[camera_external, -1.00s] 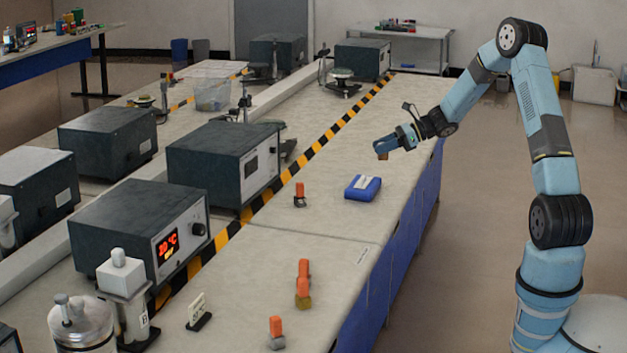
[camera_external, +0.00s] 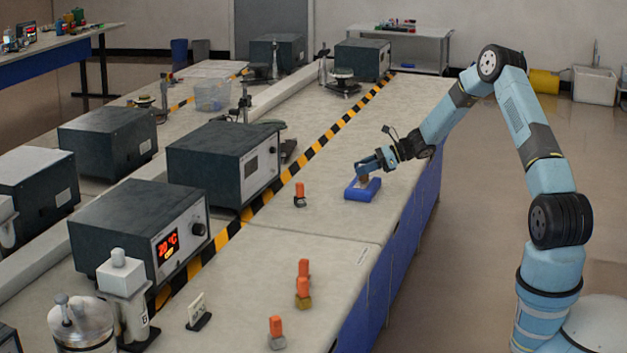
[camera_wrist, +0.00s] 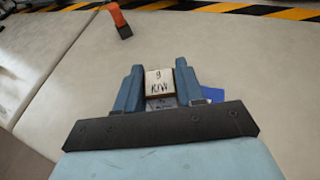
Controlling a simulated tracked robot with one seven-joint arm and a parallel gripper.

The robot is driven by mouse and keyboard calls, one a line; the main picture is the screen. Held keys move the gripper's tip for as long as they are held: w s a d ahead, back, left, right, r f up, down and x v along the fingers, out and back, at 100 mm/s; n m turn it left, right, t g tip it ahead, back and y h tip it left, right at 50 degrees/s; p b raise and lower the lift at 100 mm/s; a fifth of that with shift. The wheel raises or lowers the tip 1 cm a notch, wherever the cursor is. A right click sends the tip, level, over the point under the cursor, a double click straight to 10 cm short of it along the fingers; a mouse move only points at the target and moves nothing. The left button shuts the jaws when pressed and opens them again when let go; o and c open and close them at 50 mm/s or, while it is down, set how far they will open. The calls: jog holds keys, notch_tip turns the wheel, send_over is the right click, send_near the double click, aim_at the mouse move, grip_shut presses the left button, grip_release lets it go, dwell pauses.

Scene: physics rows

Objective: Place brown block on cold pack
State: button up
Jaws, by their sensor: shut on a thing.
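The cold pack (camera_external: 357,194) is a blue slab lying flat on the bench. A corner of it shows in the wrist view (camera_wrist: 212,95). My gripper (camera_external: 364,177) is over the cold pack, with its jaws shut on the brown block (camera_external: 365,180). In the wrist view the block (camera_wrist: 159,82) sits between both blue fingers (camera_wrist: 159,88), and its pale top carries black writing. The block is at or just above the pack's top; I cannot tell whether they touch.
An orange-topped dark piece (camera_external: 299,195) stands left of the cold pack. Several orange-topped pieces (camera_external: 303,285) stand nearer the front. A dark instrument box (camera_external: 222,165) and a yellow-black stripe (camera_external: 283,176) lie to the left. Bare bench surrounds the cold pack.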

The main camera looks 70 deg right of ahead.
jog(key=shift+f, duration=0.45)
jog(key=shift+f, duration=0.1)
jog(key=o, duration=1)
jog(key=shift+o, duration=0.2)
